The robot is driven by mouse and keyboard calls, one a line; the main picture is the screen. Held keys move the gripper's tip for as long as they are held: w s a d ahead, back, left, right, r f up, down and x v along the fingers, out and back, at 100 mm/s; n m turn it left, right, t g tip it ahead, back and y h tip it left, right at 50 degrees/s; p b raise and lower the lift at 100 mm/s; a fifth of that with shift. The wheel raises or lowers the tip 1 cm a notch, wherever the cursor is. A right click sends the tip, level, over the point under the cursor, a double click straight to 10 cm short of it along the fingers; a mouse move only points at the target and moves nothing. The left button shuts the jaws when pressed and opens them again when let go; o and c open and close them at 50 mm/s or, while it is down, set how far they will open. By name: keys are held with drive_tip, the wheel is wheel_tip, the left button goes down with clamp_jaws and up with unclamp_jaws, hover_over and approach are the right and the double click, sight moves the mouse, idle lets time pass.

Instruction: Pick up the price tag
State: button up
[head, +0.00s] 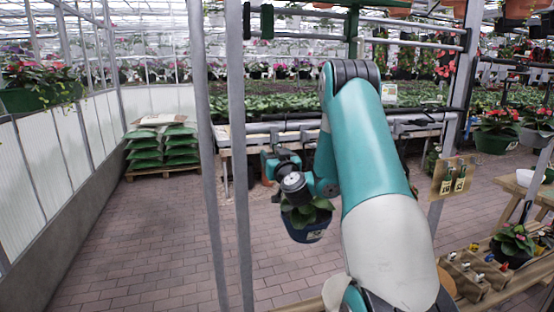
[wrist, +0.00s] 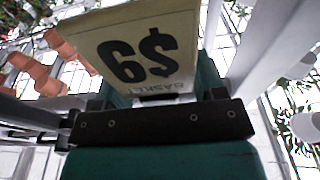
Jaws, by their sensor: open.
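The price tag (wrist: 145,50) is a cream card with large black "$9" print, upside down in the wrist view. It fills the upper middle, close in front of my gripper (wrist: 160,97), whose dark crossbar lies below it. My gripper is open; I cannot tell whether the tag is between the fingers. In the head view, my gripper (head: 292,185) is just above a dark blue plant basket (head: 306,231) with green leaves. A small pale tag (head: 315,236) shows on the basket's front. The fingertips are hidden there.
Grey posts (head: 238,150) stand just left of my arm. A plant bench (head: 270,128) runs behind. Green sacks (head: 162,147) are stacked on a pallet at the back left. A wooden tray (head: 475,270) with small items is at the lower right. The brick floor at left is clear.

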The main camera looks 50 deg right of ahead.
drive_tip(key=c, duration=0.4)
drive_tip(key=shift+r, duration=0.1)
